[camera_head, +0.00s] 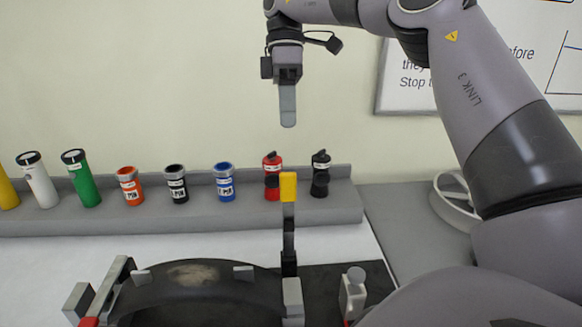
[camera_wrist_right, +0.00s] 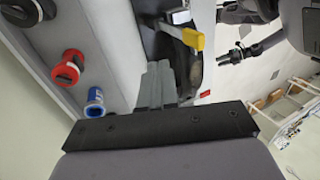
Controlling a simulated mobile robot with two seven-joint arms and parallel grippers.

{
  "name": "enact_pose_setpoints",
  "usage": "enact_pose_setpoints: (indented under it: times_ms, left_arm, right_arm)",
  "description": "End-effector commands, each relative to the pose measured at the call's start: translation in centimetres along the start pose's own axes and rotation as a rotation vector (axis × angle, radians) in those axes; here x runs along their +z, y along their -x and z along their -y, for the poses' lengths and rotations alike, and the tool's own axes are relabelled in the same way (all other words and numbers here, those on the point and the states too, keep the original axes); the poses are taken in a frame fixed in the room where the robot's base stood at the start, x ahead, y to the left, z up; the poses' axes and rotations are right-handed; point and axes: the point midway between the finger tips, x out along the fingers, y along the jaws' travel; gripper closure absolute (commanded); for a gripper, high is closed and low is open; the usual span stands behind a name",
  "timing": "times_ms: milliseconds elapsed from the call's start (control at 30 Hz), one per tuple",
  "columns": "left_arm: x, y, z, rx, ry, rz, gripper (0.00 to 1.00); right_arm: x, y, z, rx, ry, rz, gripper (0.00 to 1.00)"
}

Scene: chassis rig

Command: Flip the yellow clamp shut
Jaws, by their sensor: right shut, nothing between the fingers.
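The yellow clamp handle (camera_head: 288,187) stands upright on a dark lever at the right end of the curved black part (camera_head: 195,288). The handle also shows near the top of the right wrist view (camera_wrist_right: 193,39). My right gripper (camera_head: 287,118) is shut and empty, pointing down above the handle, with a visible gap. Its closed fingers (camera_wrist_right: 157,85) show in the wrist view, apart from the handle. My left gripper is absent from the head view.
A grey rack (camera_head: 240,212) behind the clamp holds several coloured cylinders, including a red one (camera_head: 272,178) and a black one (camera_head: 320,175) near the handle. A grey knobbed post (camera_head: 354,290) stands right of the clamp. A white ring-shaped object (camera_head: 455,200) lies farther right.

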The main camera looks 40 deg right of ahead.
Motion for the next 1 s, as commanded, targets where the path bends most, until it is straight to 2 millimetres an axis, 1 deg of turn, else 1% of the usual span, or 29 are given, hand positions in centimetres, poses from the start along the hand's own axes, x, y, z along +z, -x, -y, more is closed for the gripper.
enact_pose_setpoints:
  times_ms: [33,233,567,800,1000]
  left_arm:
    - [0.3,-0.2,0.0,0.000,0.000,0.000,0.60]
    - [0.4,-0.3,0.0,0.000,0.000,0.000,0.60]
    - [0.2,-0.2,0.0,0.000,0.000,0.000,0.60]
    - [-0.3,0.2,0.0,0.000,0.000,-0.001,0.60]
    - [-0.5,0.3,0.0,0.000,0.000,-0.001,0.60]
  right_arm:
    - [0.1,-0.8,0.0,-0.003,-0.001,0.000,1.00]
    - [0.1,-3.2,0.1,-0.004,0.002,-0.002,1.00]
    - [0.1,-8.1,0.1,-0.005,0.000,-0.002,1.00]
    - [0.0,-8.7,2.3,-0.002,0.002,-0.002,1.00]
    - [0.0,-9.2,3.4,-0.001,-0.001,-0.002,1.00]
